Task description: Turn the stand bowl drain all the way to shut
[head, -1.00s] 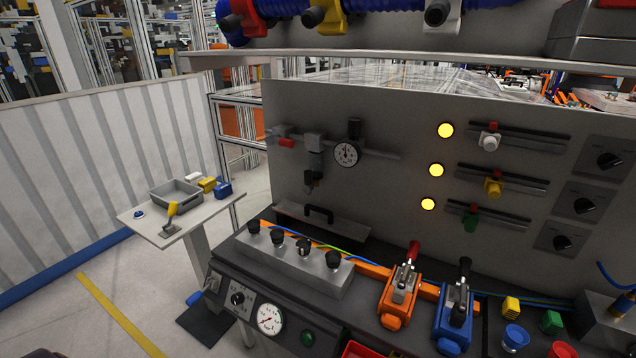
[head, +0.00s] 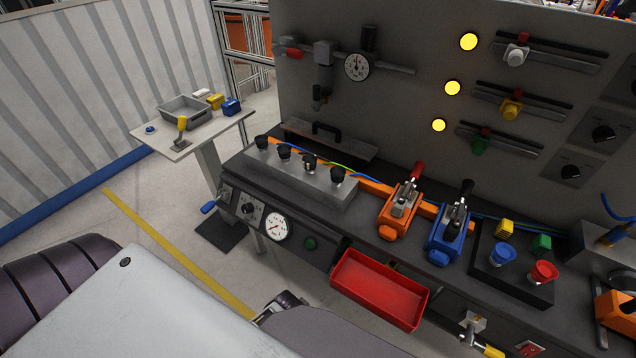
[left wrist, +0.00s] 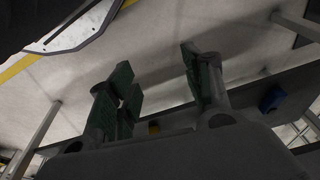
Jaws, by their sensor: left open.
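No part is plainly marked as the stand bowl drain. In the head view a filter unit with a dark bowl (head: 318,95) hangs from the pipe on the grey panel; any drain at its bottom is too small to read. A blue handle (head: 208,208) sticks out at the bench's left end, and a yellow-handled valve (head: 472,335) sits low on its front. In the left wrist view my left gripper (left wrist: 160,85) is open and empty, its green-padded fingers apart over the floor. A blue part (left wrist: 272,98) lies right of the fingers, apart from them. My right gripper is not in view.
A red tray (head: 380,290) juts from the bench front. A gauge (head: 275,226) and black knobs line the bench's left part. A side table (head: 160,140) with a grey bin stands at left.

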